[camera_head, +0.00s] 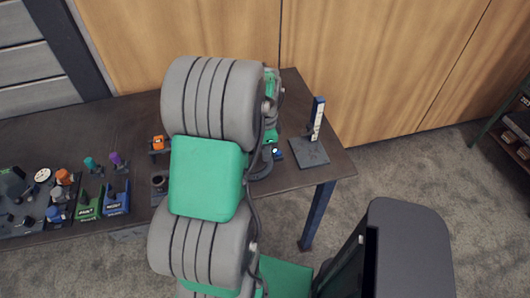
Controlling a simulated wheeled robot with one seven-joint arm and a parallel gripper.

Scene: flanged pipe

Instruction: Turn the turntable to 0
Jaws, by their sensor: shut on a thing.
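My grey and green arm fills the middle of the head view and hides part of the dark table (300,193). A dark rounded part (262,166) shows just right of my arm, with a small blue spot at its right edge; I cannot tell whether it is the turntable or part of my wrist. No turntable scale or 0 mark can be read. My gripper's fingers are hidden behind my arm, so what they touch does not show.
A grey plate with an upright blue and white post (318,118) stands at the table's right end. Left of my arm are an orange piece (158,142), a dark cylinder (159,183), a blue tray (116,201), a green tray (88,207) and a white disc (42,175).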

